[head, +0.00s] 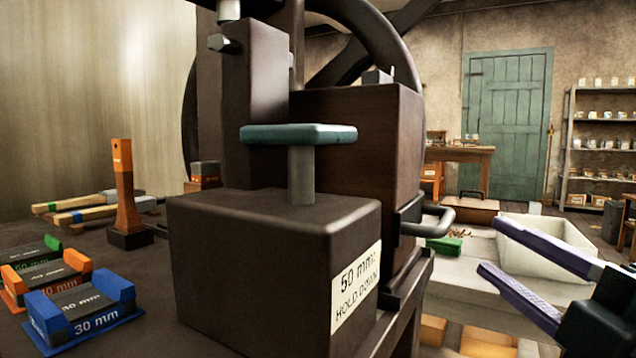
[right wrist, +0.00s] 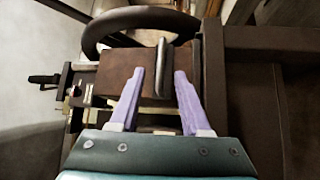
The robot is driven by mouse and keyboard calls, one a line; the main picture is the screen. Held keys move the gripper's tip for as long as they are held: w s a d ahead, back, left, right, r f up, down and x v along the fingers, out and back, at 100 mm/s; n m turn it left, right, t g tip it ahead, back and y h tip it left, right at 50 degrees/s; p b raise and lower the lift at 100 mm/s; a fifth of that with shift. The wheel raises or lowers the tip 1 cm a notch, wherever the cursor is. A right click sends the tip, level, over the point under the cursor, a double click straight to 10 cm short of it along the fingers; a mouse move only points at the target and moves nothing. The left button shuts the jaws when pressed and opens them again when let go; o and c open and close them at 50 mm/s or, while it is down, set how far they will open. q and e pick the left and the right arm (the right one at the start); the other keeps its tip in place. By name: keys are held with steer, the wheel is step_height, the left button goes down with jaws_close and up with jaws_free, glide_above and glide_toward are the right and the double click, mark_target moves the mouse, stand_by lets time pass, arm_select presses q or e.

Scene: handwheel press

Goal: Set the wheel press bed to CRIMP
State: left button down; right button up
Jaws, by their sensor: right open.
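The wheel press fills the middle of the head view, a dark brown body (head: 350,135) with a large handwheel (head: 405,48) partly hidden behind it. A teal plate (head: 298,133) stands on a grey post above a front block whose label (head: 354,290) reads "50 mm" and "HOLD DOWN". No CRIMP marking is readable. My right gripper (head: 492,243) is open and empty, right of the press and apart from its grey side handle (head: 430,222). In the right wrist view, the open purple fingers (right wrist: 159,72) point toward a brown block, with the dark wheel rim (right wrist: 140,18) beyond.
Blue 30 mm (head: 82,305), orange 40 mm (head: 45,275) and green 50 mm (head: 28,252) blocks lie on the bench at left. An orange-handled tool (head: 124,185) stands behind them. A pale bin (head: 555,238) and green block (head: 444,245) are at right.

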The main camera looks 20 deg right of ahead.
mark_target(447, 215)
steer(key=w, duration=0.2)
steer(key=w+p, duration=0.1)
steer(key=w, duration=0.2)
steer(key=w+r+p, duration=0.1)
steer(key=w, duration=0.2)
steer(key=shift+d, duration=0.2)
steer(key=shift+w, duration=0.7)
steer(key=shift+c, duration=0.3)
jaws_close()
